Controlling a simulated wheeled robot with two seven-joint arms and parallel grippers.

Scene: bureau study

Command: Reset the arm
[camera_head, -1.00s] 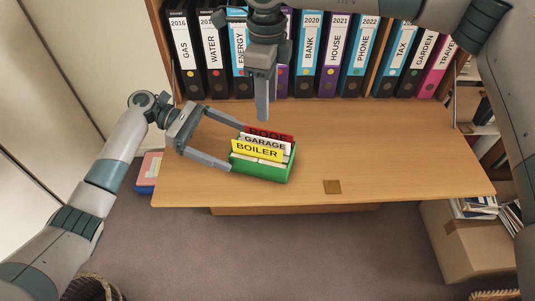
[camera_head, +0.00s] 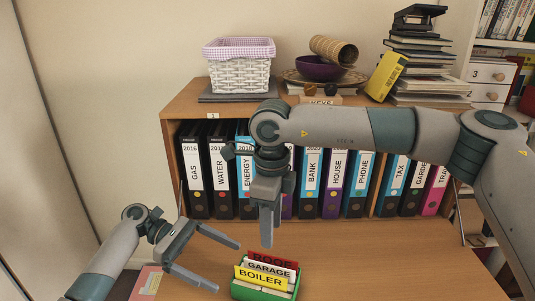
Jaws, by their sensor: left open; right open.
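My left gripper (camera_head: 229,264) is open, low at the left over the desk. Its fingers point right, towards the green box (camera_head: 265,293), with nothing between them. The box holds upright cards marked ROOF, GARAGE and BOILER. My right arm comes in from the right across the front of the shelf. Its gripper (camera_head: 267,243) points down above the desk, behind the green box. Its fingers are seen edge-on, one in front of the other, and no held thing shows.
The desk top (camera_head: 390,265) is clear to the right of the box. A row of labelled binders (camera_head: 332,183) stands in the shelf behind. On top are a white basket (camera_head: 239,68), a purple bowl (camera_head: 319,68), a yellow box (camera_head: 385,76) and a stack of books (camera_head: 425,65).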

